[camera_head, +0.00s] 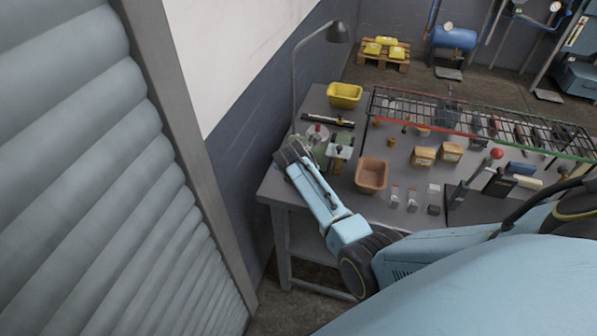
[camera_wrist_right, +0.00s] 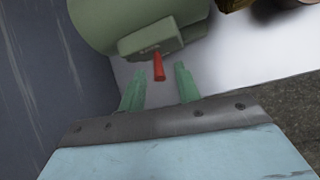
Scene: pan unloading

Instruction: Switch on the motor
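The motor is a rounded green body (camera_wrist_right: 110,20) with a box on its side, at the top of the right wrist view. A short red switch lever (camera_wrist_right: 158,67) sticks out of that box toward me. My right gripper (camera_wrist_right: 158,84) is open, and its two green fingers stand either side of the lever's line, with the lever tip between or just beyond them. Contact cannot be told. In the head view, my right arm reaches to the left end of the workbench (camera_head: 277,190), where its wrist hides part of the green machinery. My left gripper is not in view.
An empty brown bin (camera_head: 371,175) and a yellow bin (camera_head: 344,95) stand on the bench near the arm. A desk lamp (camera_head: 338,33) rises behind it. A wire rack (camera_head: 480,122) and several small parts fill the right side. A wall borders the bench's left.

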